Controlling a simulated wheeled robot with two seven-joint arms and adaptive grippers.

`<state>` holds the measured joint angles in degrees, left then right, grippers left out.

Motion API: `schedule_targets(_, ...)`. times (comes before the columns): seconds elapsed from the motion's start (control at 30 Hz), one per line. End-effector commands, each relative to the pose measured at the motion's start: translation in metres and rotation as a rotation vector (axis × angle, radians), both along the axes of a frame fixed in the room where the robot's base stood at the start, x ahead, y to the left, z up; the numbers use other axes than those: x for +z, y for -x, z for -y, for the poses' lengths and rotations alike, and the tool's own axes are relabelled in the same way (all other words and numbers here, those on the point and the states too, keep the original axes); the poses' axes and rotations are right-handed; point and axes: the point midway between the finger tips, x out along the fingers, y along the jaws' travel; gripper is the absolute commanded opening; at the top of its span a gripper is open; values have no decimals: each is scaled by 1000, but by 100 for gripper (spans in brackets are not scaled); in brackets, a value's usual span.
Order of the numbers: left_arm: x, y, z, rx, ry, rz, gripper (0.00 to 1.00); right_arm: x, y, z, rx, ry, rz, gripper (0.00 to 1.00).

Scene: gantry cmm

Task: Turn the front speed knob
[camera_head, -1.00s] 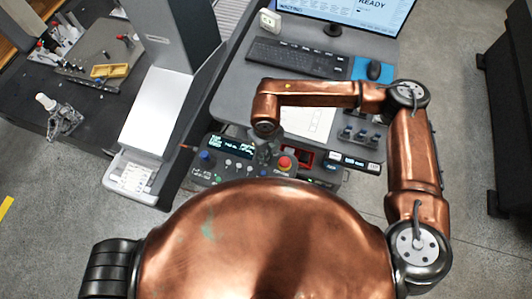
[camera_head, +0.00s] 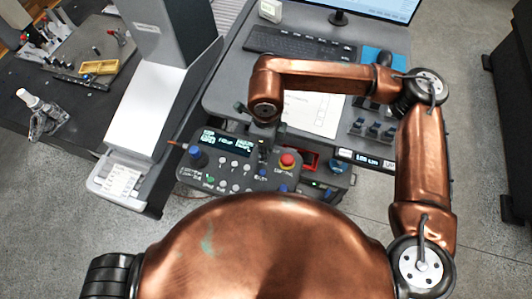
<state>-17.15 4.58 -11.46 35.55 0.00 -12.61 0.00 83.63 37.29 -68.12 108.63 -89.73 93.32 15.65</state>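The control panel (camera_head: 272,181) stands at the desk's front edge, with a lit display (camera_head: 226,143), a blue-topped joystick (camera_head: 197,157), a red mushroom button (camera_head: 288,160) and several small buttons and dials. I cannot tell which dial is the front speed knob; it is too small or hidden. My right arm reaches in from the right, and its wrist points down over the panel's back edge. My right gripper (camera_head: 261,147) is a small dark shape below the wrist, between the display and the red button. Its fingers are too unclear to show their opening. My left gripper is out of view.
A keyboard (camera_head: 300,45), a mouse (camera_head: 378,57) and a monitor (camera_head: 370,8) are on the desk behind the panel. The grey machine column (camera_head: 140,115) stands left of the panel.

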Motion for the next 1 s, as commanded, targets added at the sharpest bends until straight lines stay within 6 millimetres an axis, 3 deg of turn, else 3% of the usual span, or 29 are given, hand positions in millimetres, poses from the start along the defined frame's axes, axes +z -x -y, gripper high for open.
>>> schedule_targets(0.03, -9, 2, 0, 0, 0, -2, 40, -5, -1, 0, 28, -2, 2, 0)
schedule_targets(0.3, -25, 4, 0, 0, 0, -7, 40, -2, -1, 0, 152, -2, 2, 0)
schedule_targets(0.93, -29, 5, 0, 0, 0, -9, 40, 0, -1, 0, 198, -1, 1, 0)
schedule_targets(0.97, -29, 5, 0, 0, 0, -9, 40, 0, -1, 0, 198, -1, 1, 22)
schedule_targets(1.0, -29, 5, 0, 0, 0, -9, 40, 0, -1, 0, 198, -1, 1, 25)
